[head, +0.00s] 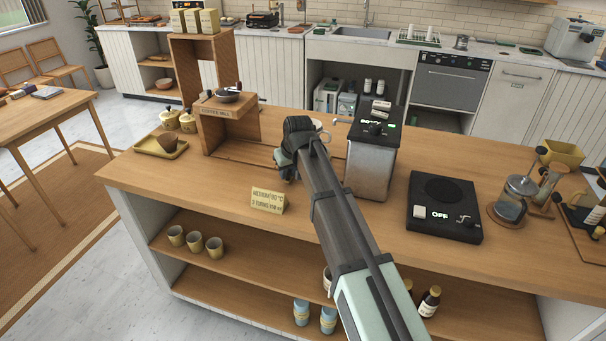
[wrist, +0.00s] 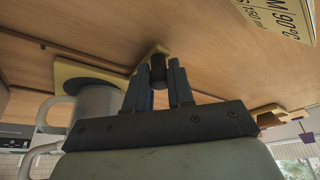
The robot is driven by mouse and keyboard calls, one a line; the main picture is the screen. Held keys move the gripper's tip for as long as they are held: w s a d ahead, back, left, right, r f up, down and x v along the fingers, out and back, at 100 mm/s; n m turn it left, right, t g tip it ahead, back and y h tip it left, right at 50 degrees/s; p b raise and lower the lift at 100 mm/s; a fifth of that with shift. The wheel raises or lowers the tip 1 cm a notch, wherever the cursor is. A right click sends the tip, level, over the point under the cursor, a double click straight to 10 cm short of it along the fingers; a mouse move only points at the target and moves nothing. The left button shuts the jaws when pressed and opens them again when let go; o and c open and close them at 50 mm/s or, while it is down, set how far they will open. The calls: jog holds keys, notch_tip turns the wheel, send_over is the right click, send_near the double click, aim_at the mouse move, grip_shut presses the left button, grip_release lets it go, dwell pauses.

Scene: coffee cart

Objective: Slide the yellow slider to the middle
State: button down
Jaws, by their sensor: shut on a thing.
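In the wrist view, my gripper (wrist: 160,86) is shut on the dark knob (wrist: 158,70) of a yellow slider. A small yellow part of the slider (wrist: 158,49) shows just beyond the fingertips, against the wooden counter. A dark groove line (wrist: 105,62) runs along the counter beside it. In the head view, my gripper (head: 284,166) is low over the counter by the groove (head: 245,157), and the arm hides the slider. A grey mug (wrist: 95,104) stands on a yellow base (wrist: 82,74) to the left of the fingers in the wrist view.
A yellow sign (head: 267,200) stands near the counter's front edge. The wooden coffee mill stand (head: 228,113) is left of my gripper. A dark-topped metal box (head: 371,165) is close on the right, with a black hot plate (head: 444,210) beyond it. A yellow tray (head: 161,148) sits far left.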

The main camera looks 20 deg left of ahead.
jog(key=a, duration=1.1)
jog(key=shift+a, duration=0.1)
jog(key=c, duration=1)
grip_release()
jog(key=shift+r, duration=0.1)
jog(key=v, duration=1.3)
jog(key=shift+s+r, duration=0.15)
jog(key=shift+r, duration=0.15)
